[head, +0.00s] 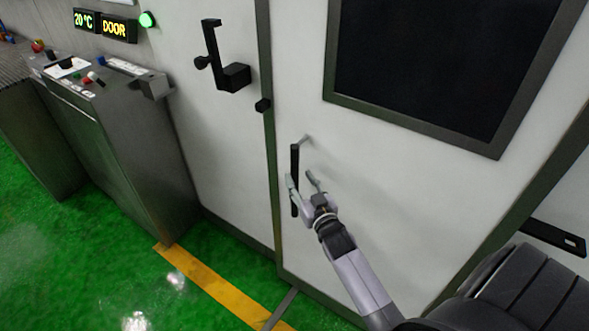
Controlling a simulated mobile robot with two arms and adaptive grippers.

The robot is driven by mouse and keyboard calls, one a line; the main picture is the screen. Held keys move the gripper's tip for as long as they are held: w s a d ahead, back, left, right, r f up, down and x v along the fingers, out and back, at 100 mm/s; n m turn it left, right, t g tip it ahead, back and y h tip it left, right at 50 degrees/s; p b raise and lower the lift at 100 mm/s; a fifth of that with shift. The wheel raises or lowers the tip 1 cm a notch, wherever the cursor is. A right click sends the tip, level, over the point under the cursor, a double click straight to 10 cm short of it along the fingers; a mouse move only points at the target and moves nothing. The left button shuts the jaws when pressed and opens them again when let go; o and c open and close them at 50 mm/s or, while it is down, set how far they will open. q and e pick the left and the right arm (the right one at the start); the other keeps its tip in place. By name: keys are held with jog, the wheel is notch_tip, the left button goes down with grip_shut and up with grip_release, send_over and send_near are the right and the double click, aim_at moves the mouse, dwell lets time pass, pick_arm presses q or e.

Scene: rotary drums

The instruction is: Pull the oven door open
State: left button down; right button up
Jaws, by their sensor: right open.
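The oven door (410,190) is a large white panel with a dark frame and a dark window (425,60). Its seam lies flush against the frame at the left, so it looks closed. A black vertical bar handle (295,160) stands near the door's left edge. My right gripper (302,182) is at the lower part of the handle, open, with one finger overlapping the bar in view and the other to its right. I cannot tell whether either finger touches it. My left gripper is not in view.
A grey control cabinet (140,150) with buttons stands at the left. A lit display (105,25) reads 20 °C and DOOR, beside a green lamp (148,19). A black latch (225,65) is on the wall panel. The green floor (110,265) with a yellow line (220,288) is clear.

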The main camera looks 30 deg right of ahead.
aim_at(296, 175)
jog(key=shift+w+d, duration=0.2)
jog(key=shift+w, duration=0.95)
jog(key=shift+w+d, duration=0.2)
jog(key=shift+w, duration=0.9)
grip_shut()
